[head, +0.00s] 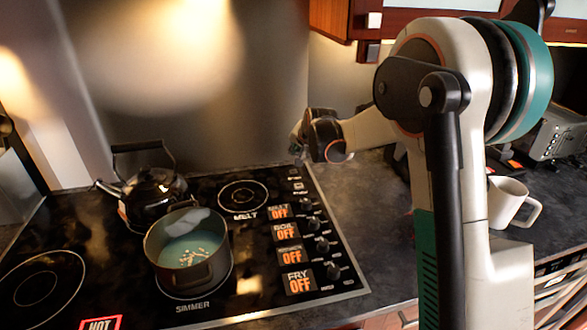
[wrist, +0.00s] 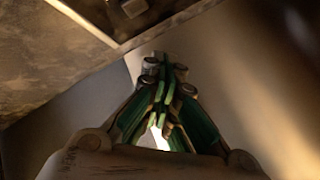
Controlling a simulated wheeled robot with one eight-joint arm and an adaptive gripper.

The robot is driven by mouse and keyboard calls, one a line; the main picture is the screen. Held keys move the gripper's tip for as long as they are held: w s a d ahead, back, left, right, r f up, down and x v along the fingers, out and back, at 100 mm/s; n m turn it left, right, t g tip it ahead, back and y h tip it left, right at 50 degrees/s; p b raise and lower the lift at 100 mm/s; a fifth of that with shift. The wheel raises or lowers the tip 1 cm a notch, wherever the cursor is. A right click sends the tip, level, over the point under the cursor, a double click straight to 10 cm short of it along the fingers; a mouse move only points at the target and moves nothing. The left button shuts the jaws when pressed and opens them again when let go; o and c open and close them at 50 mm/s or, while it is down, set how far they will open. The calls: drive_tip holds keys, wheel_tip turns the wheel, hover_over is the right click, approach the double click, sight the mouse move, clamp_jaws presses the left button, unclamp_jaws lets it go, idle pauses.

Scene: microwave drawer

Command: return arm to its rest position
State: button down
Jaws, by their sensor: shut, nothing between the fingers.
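My arm rises at the right of the head view and reaches left over the counter. In that view its far end hangs above the back right of the stove, and the fingers are too small and hidden to make out. The wrist view shows my gripper (wrist: 165,75) with its green-padded fingers together and nothing between them. Behind it are a plain wall and part of a dark panel edge.
A pot (head: 187,248) with liquid and pale bits stands on the black stove (head: 255,285), beside a dark kettle (head: 150,190). A white mug (head: 508,203) stands on the counter (head: 385,250) right of my arm. A wooden cabinet (head: 335,17) hangs above.

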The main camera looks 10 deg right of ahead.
drive_tip(key=shift+r, duration=0.5)
drive_tip(key=s+r+n, duration=0.1)
drive_tip(key=s+r, duration=0.2)
drive_tip(key=s, duration=0.4)
drive_tip(key=s+a+r+n+g, duration=0.1)
drive_tip(key=s+r, duration=0.3)
drive_tip(key=s, duration=0.3)
drive_tip(key=s+r+n, duration=0.1)
drive_tip(key=s+r, duration=0.2)
drive_tip(key=s, duration=0.4)
drive_tip(key=s+f+n, duration=0.2)
drive_tip(key=s, duration=1.1)
drive_tip(key=s+f+n+g+h, duration=0.1)
drive_tip(key=s+f+n, duration=0.1)
drive_tip(key=s, duration=1)
drive_tip(key=shift+s+f+n, duration=0.25)
drive_tip(key=shift+s+n, duration=0.05)
drive_tip(key=shift+s, duration=0.05)
